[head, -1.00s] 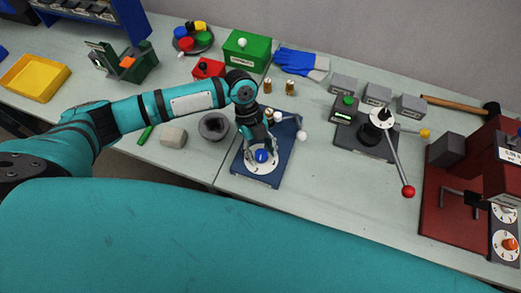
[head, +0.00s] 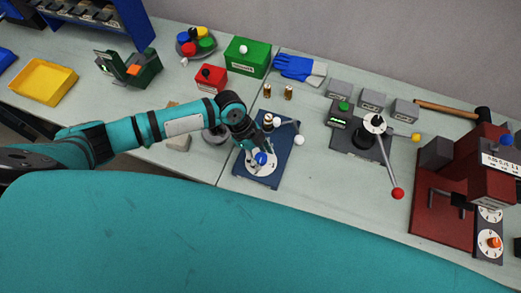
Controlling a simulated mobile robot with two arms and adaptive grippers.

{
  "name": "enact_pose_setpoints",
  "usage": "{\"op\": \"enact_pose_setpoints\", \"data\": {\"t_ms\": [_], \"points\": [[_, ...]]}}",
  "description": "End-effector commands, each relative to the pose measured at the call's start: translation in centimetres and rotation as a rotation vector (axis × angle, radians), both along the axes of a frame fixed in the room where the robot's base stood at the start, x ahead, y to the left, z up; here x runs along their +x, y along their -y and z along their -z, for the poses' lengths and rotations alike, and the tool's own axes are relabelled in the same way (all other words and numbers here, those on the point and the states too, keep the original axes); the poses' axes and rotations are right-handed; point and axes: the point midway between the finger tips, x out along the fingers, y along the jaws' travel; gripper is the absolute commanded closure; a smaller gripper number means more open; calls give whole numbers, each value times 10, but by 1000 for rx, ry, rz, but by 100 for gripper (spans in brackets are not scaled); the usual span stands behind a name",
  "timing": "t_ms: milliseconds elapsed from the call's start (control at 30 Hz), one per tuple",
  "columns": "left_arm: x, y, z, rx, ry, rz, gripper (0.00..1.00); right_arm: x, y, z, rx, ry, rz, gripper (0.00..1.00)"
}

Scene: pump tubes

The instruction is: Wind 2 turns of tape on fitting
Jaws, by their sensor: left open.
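A blue fixture (head: 281,163) stands on the bench in the middle of the head view. It carries a white dial with a blue knob (head: 261,158), a small fitting-like post (head: 268,121) near its back, and a lever with a white ball (head: 299,140). My left gripper (head: 254,150) is open and points down at the dial, close beside the blue knob. I cannot tell if it touches the knob. Two small brass fittings (head: 288,93) stand on the bench behind the fixture. The tape itself is too small to make out. My right gripper is not in view.
A grey press with a red-ball lever (head: 397,193) stands right of the fixture, and a dark red machine (head: 440,215) is at the far right. A green box (head: 248,57), red box (head: 211,79) and blue gloves (head: 299,69) lie behind.

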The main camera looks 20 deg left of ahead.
Motion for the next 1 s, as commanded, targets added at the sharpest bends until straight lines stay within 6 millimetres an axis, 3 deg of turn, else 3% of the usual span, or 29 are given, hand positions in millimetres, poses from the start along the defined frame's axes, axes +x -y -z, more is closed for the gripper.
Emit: {"op": "enact_pose_setpoints", "data": {"t_ms": [33, 133, 1000], "points": [[-2, 0, -5, -1, -4, -40, 52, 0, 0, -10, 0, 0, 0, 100], [-2, 1, -3, -1, -3, -103, 52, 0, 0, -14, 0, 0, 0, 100], [-2, 2, 0, -2, 0, -766, 52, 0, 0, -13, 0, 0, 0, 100]]}}
